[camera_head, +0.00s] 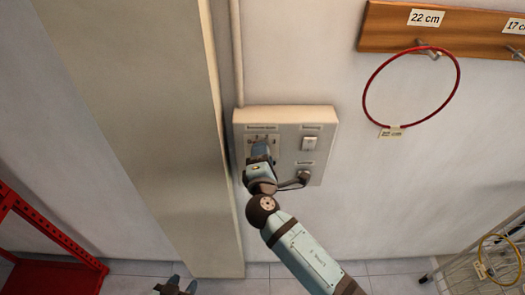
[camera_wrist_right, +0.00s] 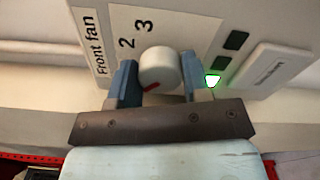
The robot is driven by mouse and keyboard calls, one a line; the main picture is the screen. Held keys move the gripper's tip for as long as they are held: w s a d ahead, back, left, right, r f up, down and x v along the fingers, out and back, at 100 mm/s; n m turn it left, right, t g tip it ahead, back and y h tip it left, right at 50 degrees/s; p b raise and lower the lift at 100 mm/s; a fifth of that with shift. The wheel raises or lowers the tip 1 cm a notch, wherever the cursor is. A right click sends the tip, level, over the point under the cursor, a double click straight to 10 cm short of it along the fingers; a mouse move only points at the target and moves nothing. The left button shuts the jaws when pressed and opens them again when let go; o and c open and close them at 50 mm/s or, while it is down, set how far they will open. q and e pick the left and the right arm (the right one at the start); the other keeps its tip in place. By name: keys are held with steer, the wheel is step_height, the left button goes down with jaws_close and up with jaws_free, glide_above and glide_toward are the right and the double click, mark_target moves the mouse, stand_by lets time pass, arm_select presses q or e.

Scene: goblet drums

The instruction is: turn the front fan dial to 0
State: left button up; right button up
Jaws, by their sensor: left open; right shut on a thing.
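The front fan dial (camera_wrist_right: 158,66) is a round white knob on a panel labelled "Front fan" in the right wrist view. My right gripper (camera_wrist_right: 159,82) is shut on it, with one blue finger on each side. A red mark on the dial points to the lower left of that view. The numerals 2 and 3 show beside the dial; a 0 is not visible. In the head view my right gripper (camera_head: 261,150) covers the dial on the white wall box (camera_head: 285,114). My left gripper (camera_head: 181,284) is open and empty at the bottom edge, partly cut off.
A small lamp (camera_wrist_right: 212,81) near the dial glows green; two lamps beside it are dark. The box also carries a switch (camera_head: 309,143) and a dark round fitting (camera_head: 303,176). A wall column (camera_head: 150,110) stands to the left. A red ring (camera_head: 365,100) hangs to the right.

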steer(key=shift+r+n+p, duration=0.15)
steer(key=shift+n+p, duration=0.35)
steer(key=shift+n, duration=0.6)
steer(key=o, duration=0.9)
steer(key=shift+w, duration=0.1)
steer(key=shift+o, duration=0.2)
